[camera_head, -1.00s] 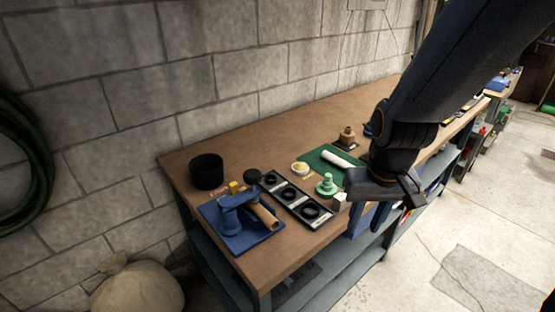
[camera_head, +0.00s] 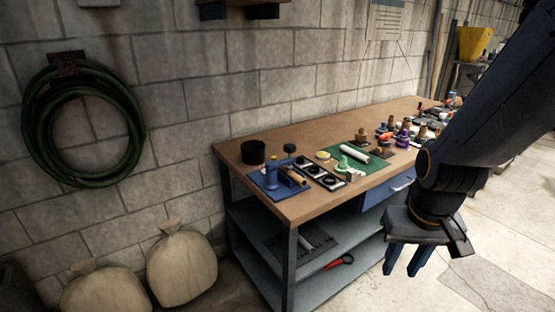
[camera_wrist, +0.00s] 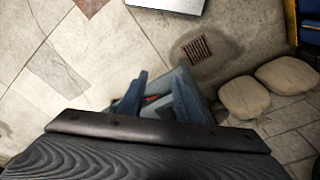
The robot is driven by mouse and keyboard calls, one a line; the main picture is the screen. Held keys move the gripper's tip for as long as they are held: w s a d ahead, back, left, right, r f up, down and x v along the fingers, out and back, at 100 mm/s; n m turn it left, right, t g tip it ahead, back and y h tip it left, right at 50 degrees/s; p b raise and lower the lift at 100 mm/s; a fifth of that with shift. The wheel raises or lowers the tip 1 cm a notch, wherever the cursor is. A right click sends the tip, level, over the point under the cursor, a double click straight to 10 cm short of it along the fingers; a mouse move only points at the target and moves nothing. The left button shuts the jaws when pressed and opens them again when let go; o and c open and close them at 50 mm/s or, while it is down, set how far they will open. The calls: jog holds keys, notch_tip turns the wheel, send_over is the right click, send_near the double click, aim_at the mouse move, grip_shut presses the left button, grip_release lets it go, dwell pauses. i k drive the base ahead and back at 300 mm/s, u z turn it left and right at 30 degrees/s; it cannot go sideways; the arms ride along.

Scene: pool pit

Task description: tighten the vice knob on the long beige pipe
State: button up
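The small blue vice (camera_head: 272,178) stands on a blue mat at the near left corner of the wooden workbench in the head view. The beige pipe (camera_head: 295,178) lies tilted at its right side; whether it is clamped is too small to tell. A black round piece (camera_head: 289,149) shows just above the vice; I cannot tell whether it is the vice knob. My gripper (camera_head: 401,270) points down in front of the bench, right of the vice and well away from it. Its two blue fingers are apart and empty; they also show in the wrist view (camera_wrist: 158,95). The wrist view does not show the vice.
A black cup (camera_head: 253,152), a black tray (camera_head: 319,174) with rings and a green mat (camera_head: 372,162) share the bench top (camera_head: 320,132). Sacks (camera_head: 181,262) sit left of the bench. A red-handled tool (camera_head: 345,260) lies on the lower shelf. Floor at right is clear.

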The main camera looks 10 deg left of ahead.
aim_at(289, 148)
jog(key=u, duration=0.25)
jog(key=i, duration=0.9)
